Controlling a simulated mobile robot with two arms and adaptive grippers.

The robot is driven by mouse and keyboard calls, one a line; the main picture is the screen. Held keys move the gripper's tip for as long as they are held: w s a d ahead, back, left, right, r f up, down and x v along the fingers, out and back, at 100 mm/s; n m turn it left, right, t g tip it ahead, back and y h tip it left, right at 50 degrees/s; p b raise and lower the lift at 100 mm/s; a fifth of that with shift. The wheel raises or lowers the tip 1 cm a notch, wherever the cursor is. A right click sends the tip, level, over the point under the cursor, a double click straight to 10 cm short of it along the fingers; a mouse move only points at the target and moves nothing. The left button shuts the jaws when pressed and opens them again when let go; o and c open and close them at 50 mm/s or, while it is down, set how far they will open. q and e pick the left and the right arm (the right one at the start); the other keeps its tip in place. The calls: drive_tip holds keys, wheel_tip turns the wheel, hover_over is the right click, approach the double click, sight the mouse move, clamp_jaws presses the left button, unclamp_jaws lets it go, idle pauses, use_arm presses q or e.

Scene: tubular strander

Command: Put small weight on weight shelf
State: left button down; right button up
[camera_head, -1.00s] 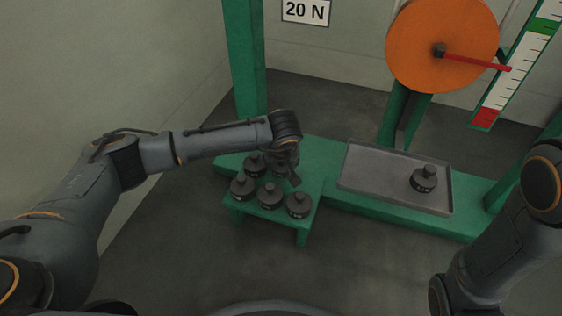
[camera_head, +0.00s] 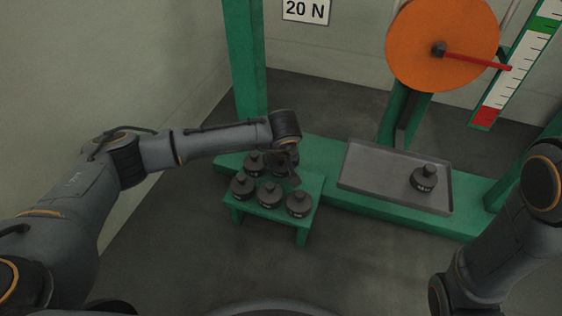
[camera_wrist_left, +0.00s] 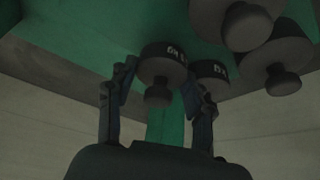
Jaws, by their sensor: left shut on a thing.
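Several small dark weights with knobs on top stand upright on the green weight shelf (camera_head: 302,235), among them one at its front right corner (camera_head: 299,204) and one at its left (camera_head: 243,187). My left gripper (camera_head: 284,166) points down over the back of the shelf. It is shut on a small weight, whose knob sits between the fingers (camera_wrist_left: 160,82) in the left wrist view, with the weight (camera_wrist_left: 161,62) low among the others. The gripper partly hides it in the head view, and I cannot tell whether its base touches the shelf. My right gripper is not in view.
A grey tray (camera_head: 372,180) on the green base beam holds one dark weight (camera_head: 424,179) at its right. An orange disc (camera_head: 440,40) with a red pointer stands behind. A green post (camera_head: 245,70) rises behind the shelf. My right arm is at the lower right.

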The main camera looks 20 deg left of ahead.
use_arm(q)
drive_tip(key=shift+f+b, duration=0.75)
drive_tip(key=shift+f, duration=0.5)
drive_tip(key=shift+c, duration=2.3)
unclamp_jaws()
